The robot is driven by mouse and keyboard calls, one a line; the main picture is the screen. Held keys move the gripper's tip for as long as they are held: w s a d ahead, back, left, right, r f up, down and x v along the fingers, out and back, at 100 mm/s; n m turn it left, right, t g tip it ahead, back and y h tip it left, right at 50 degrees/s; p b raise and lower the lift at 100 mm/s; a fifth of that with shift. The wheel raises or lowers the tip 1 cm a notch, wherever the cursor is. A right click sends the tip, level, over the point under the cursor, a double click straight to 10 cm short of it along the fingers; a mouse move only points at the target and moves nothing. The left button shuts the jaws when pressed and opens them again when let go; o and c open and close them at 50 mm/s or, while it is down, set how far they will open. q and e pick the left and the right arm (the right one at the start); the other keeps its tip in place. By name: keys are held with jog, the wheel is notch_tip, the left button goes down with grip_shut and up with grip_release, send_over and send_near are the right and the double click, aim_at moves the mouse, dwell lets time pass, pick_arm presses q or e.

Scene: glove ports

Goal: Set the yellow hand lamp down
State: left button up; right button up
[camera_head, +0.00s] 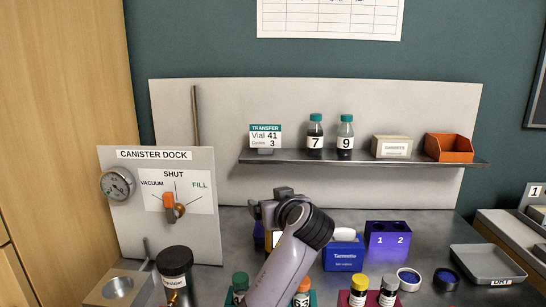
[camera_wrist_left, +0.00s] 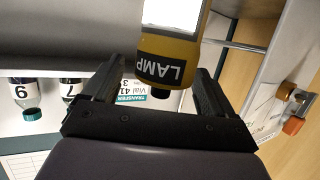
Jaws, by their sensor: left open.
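The yellow hand lamp (camera_wrist_left: 185,50) fills the middle of the left wrist view, which is upside down. It has a black LAMP label, a bright white panel and a small dark knob. My left gripper (camera_wrist_left: 150,88) is open, with one finger on either side of the lamp's knob end and visible gaps beside it. In the head view my left gripper (camera_head: 268,212) is above the bench at centre, and my wrist hides nearly all of the lamp. I cannot tell whether the lamp's base touches the bench. My right gripper is not in view.
The canister dock panel (camera_head: 130,220) stands left of my arm. A shelf (camera_head: 365,159) with vials 7 (camera_head: 315,138) and 9 (camera_head: 345,138) runs behind. A blue box (camera_head: 343,252) is close on the right. Several capped vials stand in front. A grey tray (camera_head: 487,262) lies far right.

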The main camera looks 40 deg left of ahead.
pick_arm(q)
notch_tip(320, 180, up, 14)
jog(key=shift+f, duration=0.25)
